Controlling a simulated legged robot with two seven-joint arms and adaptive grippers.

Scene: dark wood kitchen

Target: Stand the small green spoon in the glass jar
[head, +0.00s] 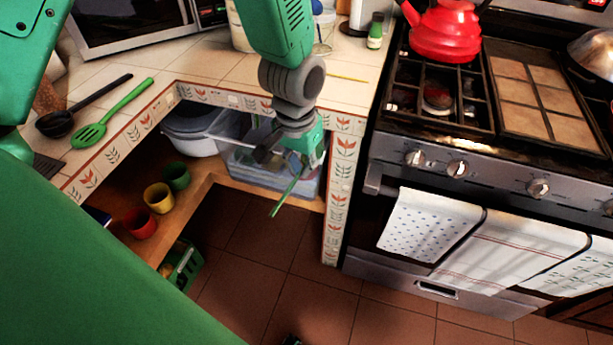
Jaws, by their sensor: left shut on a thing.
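My left gripper (288,155) hangs in front of the tiled counter's front edge, below the counter top. It is shut on the small green spoon (287,196), which tilts down and to the left below the fingers. The spoon's upper part is hidden by the gripper. A clear glass jar (324,34) stands on the counter behind my left arm, which partly covers it. The spoon is well apart from the jar, nearer to me and lower. My right gripper is not in view.
A clear plastic bin (240,160) sits on the shelf behind the gripper. A thin yellow stick (348,78) lies on the counter; a small green bottle (376,31) stands near the jar. A green slotted turner (90,134) and black ladle (56,124) lie left. The stove (480,160) is right.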

